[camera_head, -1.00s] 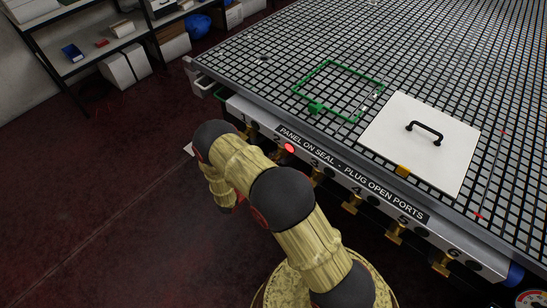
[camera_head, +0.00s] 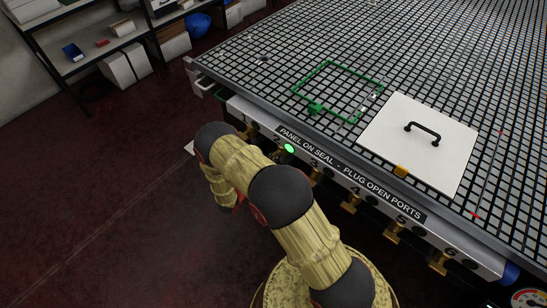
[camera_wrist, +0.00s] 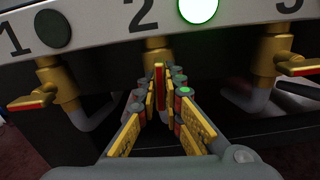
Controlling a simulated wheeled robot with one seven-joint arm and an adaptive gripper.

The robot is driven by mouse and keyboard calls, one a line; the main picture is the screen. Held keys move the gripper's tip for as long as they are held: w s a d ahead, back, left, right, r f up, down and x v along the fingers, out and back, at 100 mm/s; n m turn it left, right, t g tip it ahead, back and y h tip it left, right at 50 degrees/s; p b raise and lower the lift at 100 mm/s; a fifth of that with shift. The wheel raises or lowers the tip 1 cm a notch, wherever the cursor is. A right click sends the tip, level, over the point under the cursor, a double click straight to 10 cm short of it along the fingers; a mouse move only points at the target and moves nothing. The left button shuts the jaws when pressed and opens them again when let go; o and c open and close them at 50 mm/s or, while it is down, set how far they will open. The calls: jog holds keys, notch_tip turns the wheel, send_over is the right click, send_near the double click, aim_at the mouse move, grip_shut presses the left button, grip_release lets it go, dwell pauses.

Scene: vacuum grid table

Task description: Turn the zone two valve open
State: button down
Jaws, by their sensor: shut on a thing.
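The zone two valve (camera_wrist: 154,43) is a brass body under the number 2 on the table's front rail. Its red-and-yellow handle (camera_wrist: 160,84) shows nearly edge-on, pointing out toward the wrist camera. My gripper (camera_wrist: 158,91) is shut on this handle, with a yellow-padded finger on either side. The zone two lamp (camera_wrist: 198,8) glows green above and right of the valve; it is also green in the head view (camera_head: 289,149). In the head view my arm hides the valve and gripper.
The zone one valve (camera_wrist: 47,82) is close on the left, the zone three valve (camera_wrist: 268,60) on the right; their handles point sideways. A white panel (camera_head: 455,158) with a black handle and a green frame (camera_head: 326,63) lie on the grid table (camera_head: 240,58).

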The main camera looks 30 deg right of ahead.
jog(key=shift+n, duration=0.7)
jog(key=c, duration=1.9)
grip_release()
jog(key=v, duration=1.2)
